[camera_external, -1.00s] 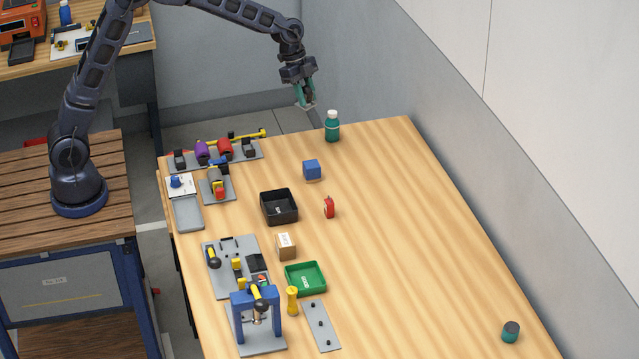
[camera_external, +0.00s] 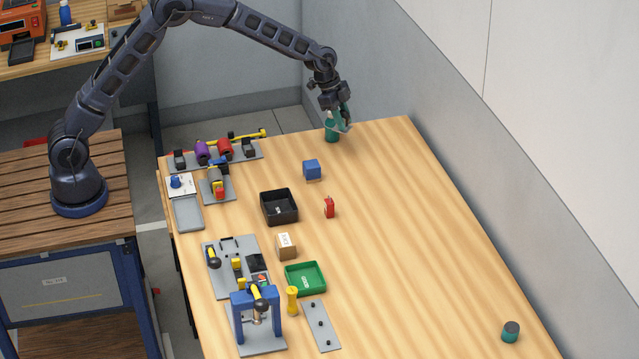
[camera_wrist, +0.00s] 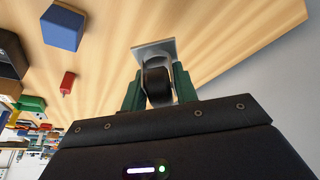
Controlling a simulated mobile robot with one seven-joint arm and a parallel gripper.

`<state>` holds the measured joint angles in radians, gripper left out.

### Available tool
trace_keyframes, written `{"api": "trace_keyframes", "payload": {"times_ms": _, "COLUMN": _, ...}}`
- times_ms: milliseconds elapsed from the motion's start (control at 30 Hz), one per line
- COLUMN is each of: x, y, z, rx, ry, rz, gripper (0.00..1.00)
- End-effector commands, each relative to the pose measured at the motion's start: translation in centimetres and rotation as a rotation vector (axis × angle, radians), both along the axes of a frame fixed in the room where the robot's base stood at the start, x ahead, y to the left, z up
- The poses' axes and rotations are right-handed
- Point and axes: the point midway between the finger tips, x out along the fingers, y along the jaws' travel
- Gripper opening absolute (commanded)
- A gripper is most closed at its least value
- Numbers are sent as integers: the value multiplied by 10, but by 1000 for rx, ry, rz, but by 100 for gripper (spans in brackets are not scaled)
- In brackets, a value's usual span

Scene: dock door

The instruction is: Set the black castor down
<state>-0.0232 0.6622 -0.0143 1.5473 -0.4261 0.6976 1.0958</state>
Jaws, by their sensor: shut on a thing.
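My gripper (camera_external: 341,114) is over the far end of the wooden table (camera_external: 400,190). In the wrist view its green fingers (camera_wrist: 157,95) are shut on the black castor (camera_wrist: 157,82), a dark wheel with a square grey metal plate (camera_wrist: 154,49). The plate points away from my palm. In the external view the castor is mostly hidden by the gripper, and its pale plate shows at the fingertips. It appears held above the table; the exact gap cannot be told.
A blue cube (camera_external: 312,169), a red item (camera_external: 329,208) and a black tray (camera_external: 294,213) lie nearer. The table's right side is largely clear, with a teal jar (camera_external: 510,332) near the front.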

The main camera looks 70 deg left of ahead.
Motion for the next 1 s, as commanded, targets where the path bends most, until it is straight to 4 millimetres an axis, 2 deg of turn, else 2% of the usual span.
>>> {"api": "trace_keyframes", "payload": {"times_ms": 100, "x": -1, "y": 0, "z": -27, "rx": 0, "ry": 3, "rz": 1, "gripper": 0}}
{"api": "trace_keyframes", "payload": {"times_ms": 300, "x": 0, "y": 0, "z": -56, "rx": 0, "ry": 0, "rz": 1, "gripper": 0}}
{"api": "trace_keyframes", "payload": {"times_ms": 567, "x": 0, "y": 0, "z": -71, "rx": 0, "ry": 0, "rz": 0, "gripper": 0}}
{"api": "trace_keyframes", "payload": {"times_ms": 800, "x": 0, "y": 0, "z": -102, "rx": -1, "ry": 1, "rz": 1, "gripper": 0}}
{"api": "trace_keyframes", "payload": {"times_ms": 1000, "x": 0, "y": 0, "z": -106, "rx": 0, "ry": -2, "rz": -1, "gripper": 0}}
